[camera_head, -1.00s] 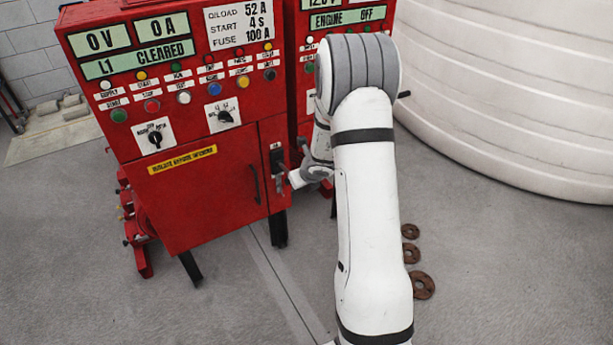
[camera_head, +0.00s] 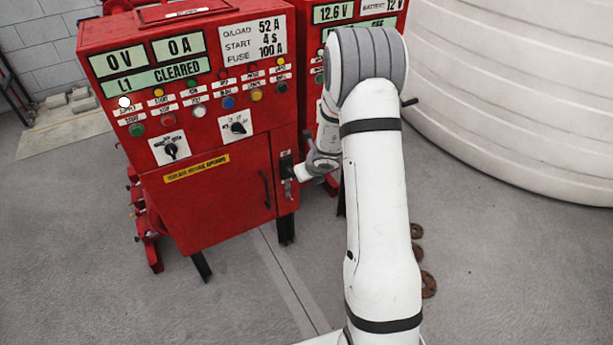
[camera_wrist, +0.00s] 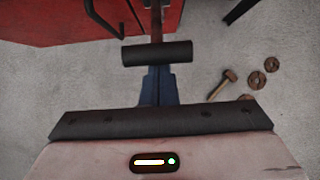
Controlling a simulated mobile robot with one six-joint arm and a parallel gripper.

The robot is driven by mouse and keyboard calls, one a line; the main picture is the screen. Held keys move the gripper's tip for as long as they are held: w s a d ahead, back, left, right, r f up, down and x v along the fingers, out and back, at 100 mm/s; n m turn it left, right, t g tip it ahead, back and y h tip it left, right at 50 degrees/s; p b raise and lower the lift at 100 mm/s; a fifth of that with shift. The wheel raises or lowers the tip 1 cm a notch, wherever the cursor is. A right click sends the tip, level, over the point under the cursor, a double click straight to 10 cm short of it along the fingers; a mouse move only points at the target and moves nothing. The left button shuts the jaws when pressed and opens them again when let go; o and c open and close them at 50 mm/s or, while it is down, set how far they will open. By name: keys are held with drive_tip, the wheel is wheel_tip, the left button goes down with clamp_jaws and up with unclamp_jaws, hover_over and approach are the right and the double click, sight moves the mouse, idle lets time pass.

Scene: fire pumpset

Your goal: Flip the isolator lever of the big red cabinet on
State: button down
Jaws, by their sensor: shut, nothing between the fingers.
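The big red cabinet (camera_head: 215,205) stands left of my arm in the head view, its displays reading 0 V, 0 A and L1 CLEARED. The isolator's dark plate (camera_head: 287,168) is at the right edge of its front. In the wrist view the lever's black cylindrical grip (camera_wrist: 157,53) lies crosswise right at my fingertips, with a dark red bar beyond it. My gripper (camera_wrist: 158,78) is shut, its blue fingers together and not around the grip. Whether they touch it I cannot tell. In the head view my gripper (camera_head: 300,173) is small beside the plate, and the lever's exact angle is unclear.
A door handle (camera_head: 267,188) is just left of the isolator. A second red cabinet (camera_head: 318,65) stands behind on the right, partly hidden by my arm. A large white tank (camera_head: 510,100) fills the right. Rusty rings (camera_wrist: 257,80) and a hammer (camera_wrist: 222,85) lie on the floor.

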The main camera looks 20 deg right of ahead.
drive_tip(key=shift+w+r, duration=0.55)
drive_tip(key=shift+r, duration=0.25)
drive_tip(key=s+f+b, duration=0.3)
drive_tip(key=s+b, duration=0.1)
wheel_tip(320, 180, up, 10)
drive_tip(key=s+d+p, duration=0.1)
drive_tip(key=s+p, duration=0.1)
drive_tip(key=p, duration=0.4)
drive_tip(key=shift+s+d+f, duration=0.15)
drive_tip(key=shift+s+f, duration=0.05)
drive_tip(key=shift+f, duration=0.05)
